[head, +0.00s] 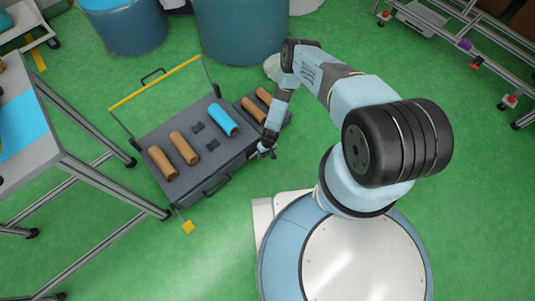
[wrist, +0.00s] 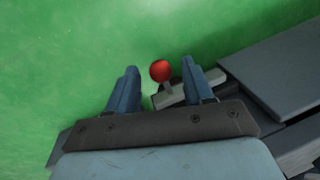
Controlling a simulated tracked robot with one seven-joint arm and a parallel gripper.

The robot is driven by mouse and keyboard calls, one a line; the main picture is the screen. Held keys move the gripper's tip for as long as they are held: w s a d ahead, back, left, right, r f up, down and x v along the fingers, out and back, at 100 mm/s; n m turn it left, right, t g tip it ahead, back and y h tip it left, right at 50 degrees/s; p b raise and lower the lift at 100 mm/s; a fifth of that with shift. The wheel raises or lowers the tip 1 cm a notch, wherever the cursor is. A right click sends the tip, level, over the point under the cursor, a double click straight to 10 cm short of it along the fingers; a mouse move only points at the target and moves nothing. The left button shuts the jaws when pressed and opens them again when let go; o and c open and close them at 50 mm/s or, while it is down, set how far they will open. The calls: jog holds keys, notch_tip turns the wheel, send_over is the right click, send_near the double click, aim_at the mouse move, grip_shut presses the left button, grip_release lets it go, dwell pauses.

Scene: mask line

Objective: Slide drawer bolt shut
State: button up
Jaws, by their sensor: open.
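A bolt with a red ball knob (wrist: 160,71) shows in the wrist view, on a short stem over a light grey bolt plate (wrist: 205,80). My gripper (wrist: 159,66) is open, with one finger on each side of the red knob. The right finger overlaps the bolt plate; I cannot tell whether either finger touches the bolt. In the head view my gripper (head: 267,153) is at the right front side of a dark grey drawer unit (head: 190,183). The bolt is too small or hidden to make out there.
Several brown rolls and a blue roll (head: 223,119) lie on the unit. A yellow bar (head: 155,83) spans its back. A table (head: 45,135) stands left, blue drums (head: 240,25) behind, a metal rack (head: 470,45) at upper right.

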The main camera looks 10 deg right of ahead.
grip_shut()
dwell(0.5)
